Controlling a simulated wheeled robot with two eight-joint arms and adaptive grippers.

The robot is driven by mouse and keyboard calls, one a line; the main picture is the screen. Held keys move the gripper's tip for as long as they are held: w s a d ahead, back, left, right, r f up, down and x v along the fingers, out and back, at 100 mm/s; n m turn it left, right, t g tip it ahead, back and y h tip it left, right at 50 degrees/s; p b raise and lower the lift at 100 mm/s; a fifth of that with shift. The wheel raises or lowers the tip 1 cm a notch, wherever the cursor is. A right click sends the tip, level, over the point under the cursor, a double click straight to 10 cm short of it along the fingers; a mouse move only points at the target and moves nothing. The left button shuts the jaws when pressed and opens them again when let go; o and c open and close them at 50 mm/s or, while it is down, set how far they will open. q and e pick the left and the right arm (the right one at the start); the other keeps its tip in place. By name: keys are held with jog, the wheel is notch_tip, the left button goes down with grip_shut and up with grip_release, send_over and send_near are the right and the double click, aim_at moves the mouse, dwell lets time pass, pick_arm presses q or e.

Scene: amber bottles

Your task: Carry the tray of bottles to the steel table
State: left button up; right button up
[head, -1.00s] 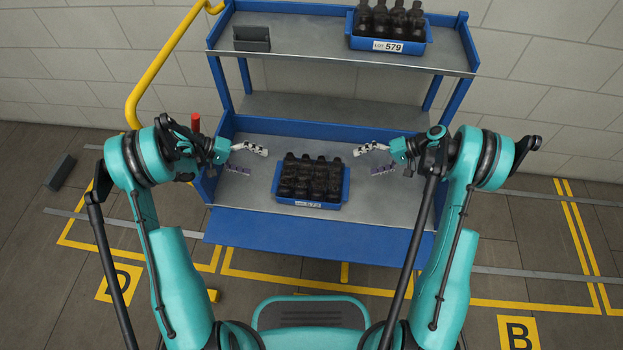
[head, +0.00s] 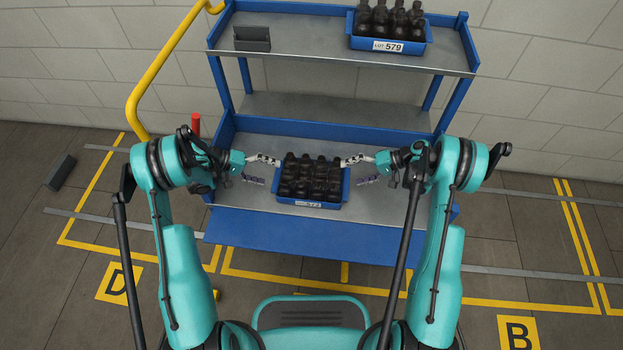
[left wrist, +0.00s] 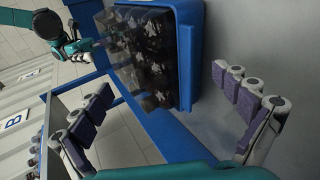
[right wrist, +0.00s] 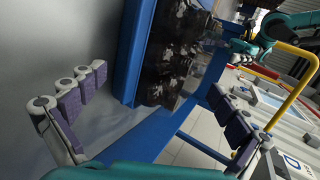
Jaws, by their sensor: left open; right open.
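A blue tray (head: 310,204) packed with dark bottles (head: 312,177) stands on the lower grey shelf of a blue cart. A small white label is on its front. My left gripper (head: 262,170) is open just left of the tray, and my right gripper (head: 362,170) is open just right of it. Neither is closed on it. The tray wall (left wrist: 188,60) shows beyond the open fingers in the left wrist view. The other wall (right wrist: 130,50) shows in the right wrist view. No steel table is clearly identifiable.
The cart's upper shelf (head: 310,52) holds a second blue tray (head: 415,47) of bottles, labelled LOT 579, and a small grey box (head: 252,39). A yellow handrail (head: 150,90) rises at the cart's left. Yellow floor lines surround the cart.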

pick_arm(q)
jog(key=shift+x, duration=1.3)
pick_arm(e)
jog(key=shift+x, duration=1.3)
pick_arm(q)
jog(key=c, duration=1.7)
pick_arm(e)
jog(key=c, duration=1.6)
pick_arm(q)
jog(key=c, duration=0.3)
pick_arm(e)
jog(key=c, duration=0.3)
pick_arm(q)
jog(key=shift+d+r, duration=0.15)
jog(key=shift+c, duration=0.2)
pick_arm(e)
jog(key=shift+a, duration=0.1)
jog(key=shift+c, duration=0.4)
